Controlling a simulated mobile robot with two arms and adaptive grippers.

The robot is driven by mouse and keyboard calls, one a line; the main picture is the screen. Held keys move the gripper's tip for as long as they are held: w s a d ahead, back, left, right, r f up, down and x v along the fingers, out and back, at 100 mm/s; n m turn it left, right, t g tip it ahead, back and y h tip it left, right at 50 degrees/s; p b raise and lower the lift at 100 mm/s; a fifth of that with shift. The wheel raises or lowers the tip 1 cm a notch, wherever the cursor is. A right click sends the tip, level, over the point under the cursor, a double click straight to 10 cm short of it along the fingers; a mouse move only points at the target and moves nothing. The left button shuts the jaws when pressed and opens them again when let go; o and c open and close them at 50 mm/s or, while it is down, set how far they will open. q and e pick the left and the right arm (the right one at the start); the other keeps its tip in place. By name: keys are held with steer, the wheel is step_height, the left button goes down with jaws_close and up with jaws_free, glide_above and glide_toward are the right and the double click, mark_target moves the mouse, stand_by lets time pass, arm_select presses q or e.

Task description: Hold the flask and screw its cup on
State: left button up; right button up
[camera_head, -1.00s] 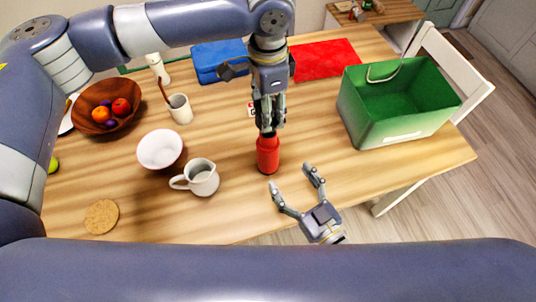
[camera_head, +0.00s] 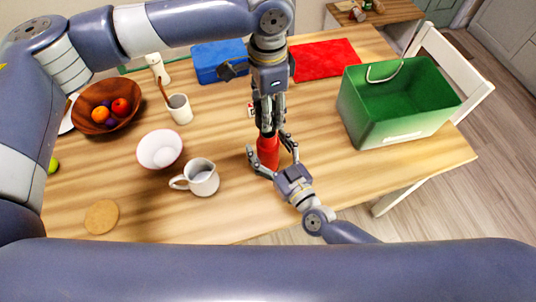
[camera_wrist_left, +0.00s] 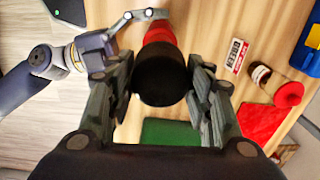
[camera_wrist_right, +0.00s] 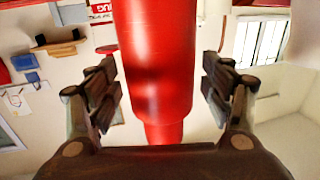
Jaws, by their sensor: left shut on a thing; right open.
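The red flask (camera_head: 268,152) stands upright on the wooden table in the head view. It also fills the middle of the right wrist view (camera_wrist_right: 157,60). My left gripper (camera_head: 268,122) points down from above, shut on the black cup (camera_wrist_left: 163,82), which sits over the flask's top. I cannot tell whether the cup is threaded on. My right gripper (camera_head: 272,160) is open, its fingers on either side of the flask with gaps showing in the right wrist view.
A white jug (camera_head: 203,180) and white bowl (camera_head: 160,150) stand left of the flask. A green basket (camera_head: 395,125) is at the right and a blue box (camera_head: 215,62) at the back. A cork coaster (camera_head: 102,217) lies front left. The table between flask and basket is clear.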

steer(key=shift+w+a, duration=0.1)
steer(key=c, duration=1.6)
arm_select(q)
steer(key=shift+f, duration=2.5)
arm_select(e)
steer(key=shift+c, duration=0.2)
arm_select(q)
steer(key=shift+f, duration=0.9)
steer(key=shift+f, duration=0.5)
